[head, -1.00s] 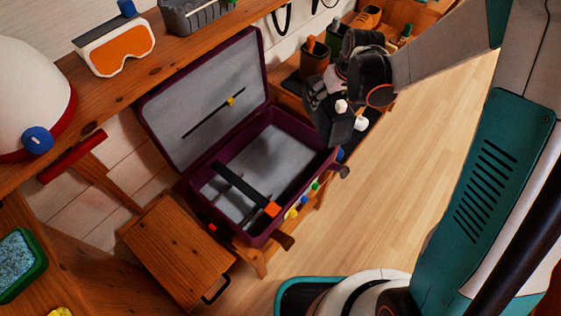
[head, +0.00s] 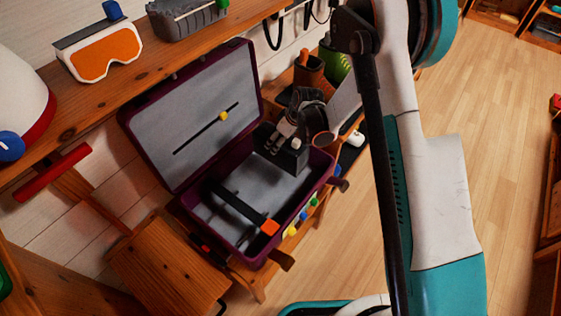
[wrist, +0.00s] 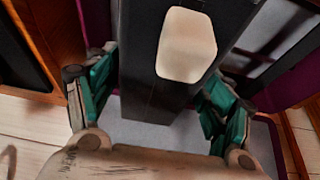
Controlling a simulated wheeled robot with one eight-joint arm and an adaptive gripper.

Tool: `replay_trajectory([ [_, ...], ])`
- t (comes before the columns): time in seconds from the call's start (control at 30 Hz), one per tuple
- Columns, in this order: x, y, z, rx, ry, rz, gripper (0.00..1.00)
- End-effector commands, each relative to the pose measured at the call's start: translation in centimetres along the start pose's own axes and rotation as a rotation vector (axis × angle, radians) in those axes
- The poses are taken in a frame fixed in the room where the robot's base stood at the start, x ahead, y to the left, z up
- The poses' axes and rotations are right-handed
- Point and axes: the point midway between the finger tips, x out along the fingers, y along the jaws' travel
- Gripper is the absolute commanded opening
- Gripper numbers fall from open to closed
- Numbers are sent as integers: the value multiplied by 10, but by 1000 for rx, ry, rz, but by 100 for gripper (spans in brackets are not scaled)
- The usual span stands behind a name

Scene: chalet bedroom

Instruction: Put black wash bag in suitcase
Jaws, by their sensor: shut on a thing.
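The black wash bag (head: 287,158) is a dark boxy shape in my gripper (head: 285,141), over the back right part of the open suitcase base. In the wrist view the bag (wrist: 150,85) sits between the teal finger links, with a pale block on its near face. My gripper is shut on it. The purple suitcase (head: 250,262) lies open with a grey lining, its lid leaning back toward the wall. I cannot tell whether the bag touches the lining.
A wooden shelf with orange goggles (head: 98,58) and a grey container (head: 186,20) runs above the lid. A wooden stool (head: 165,265) stands at left. Brown and green holders (head: 310,70) stand behind my gripper. Open floor lies at right.

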Motion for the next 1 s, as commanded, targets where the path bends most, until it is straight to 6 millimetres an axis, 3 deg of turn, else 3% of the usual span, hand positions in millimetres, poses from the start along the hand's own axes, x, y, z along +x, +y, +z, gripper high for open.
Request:
replay_trajectory([
  [0.1,30,0,12,1,0,0,14],
  [0.23,49,0,20,1,0,0,14],
  [0.5,64,0,26,1,0,0,14],
  [0.77,96,0,40,1,0,1,14],
  [1.0,97,0,40,1,0,1,14],
])
